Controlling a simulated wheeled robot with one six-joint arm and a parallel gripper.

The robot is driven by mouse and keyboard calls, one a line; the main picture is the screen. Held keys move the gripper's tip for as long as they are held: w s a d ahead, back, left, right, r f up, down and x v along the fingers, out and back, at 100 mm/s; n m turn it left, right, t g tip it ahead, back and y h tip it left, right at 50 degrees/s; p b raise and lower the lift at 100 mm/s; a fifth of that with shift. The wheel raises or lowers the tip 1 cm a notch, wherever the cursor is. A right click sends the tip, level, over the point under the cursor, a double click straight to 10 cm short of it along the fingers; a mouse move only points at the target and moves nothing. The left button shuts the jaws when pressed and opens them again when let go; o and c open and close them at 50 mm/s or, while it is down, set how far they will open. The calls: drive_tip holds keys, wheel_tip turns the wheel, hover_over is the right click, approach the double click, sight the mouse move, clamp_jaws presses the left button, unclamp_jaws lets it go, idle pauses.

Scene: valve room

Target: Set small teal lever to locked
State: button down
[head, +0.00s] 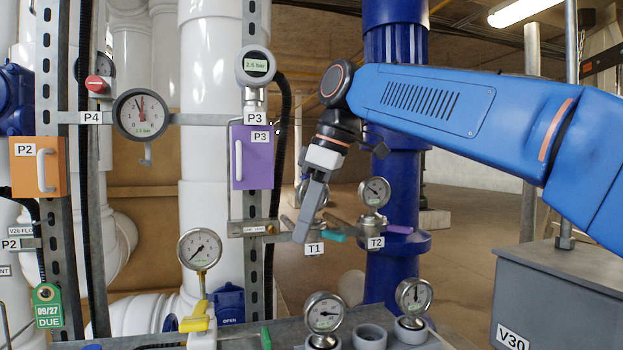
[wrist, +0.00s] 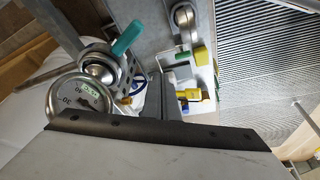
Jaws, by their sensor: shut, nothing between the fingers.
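The small teal lever (head: 333,236) sticks out to the right above the T1 label (head: 314,249) in the head view, nearly level. In the wrist view the teal lever (wrist: 128,38) shows at upper left, on a round metal fitting beside a gauge (wrist: 80,100). My gripper (head: 301,234) points down, shut and empty, just left of the teal lever in the head view. It hides the lever's root and part of the T1 gauge (head: 313,192). In the wrist view the lever stands clear of the grey fingers; I cannot tell whether they touch its fitting.
A purple lever (head: 398,230) sits at T2 (head: 376,242), below another gauge (head: 375,191). A purple box (head: 252,158) marked P3 hangs to the left. A yellow lever (head: 197,316) and gauges (head: 323,312) stand below. A blue pipe (head: 395,150) rises behind.

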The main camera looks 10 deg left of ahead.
wheel_tip(320, 180, up, 9)
drive_tip(key=w+d, duration=0.2)
drive_tip(key=shift+w+r, duration=0.15)
drive_tip(key=shift+w, duration=0.25)
drive_tip(key=shift+d, duration=0.1)
idle(0.3)
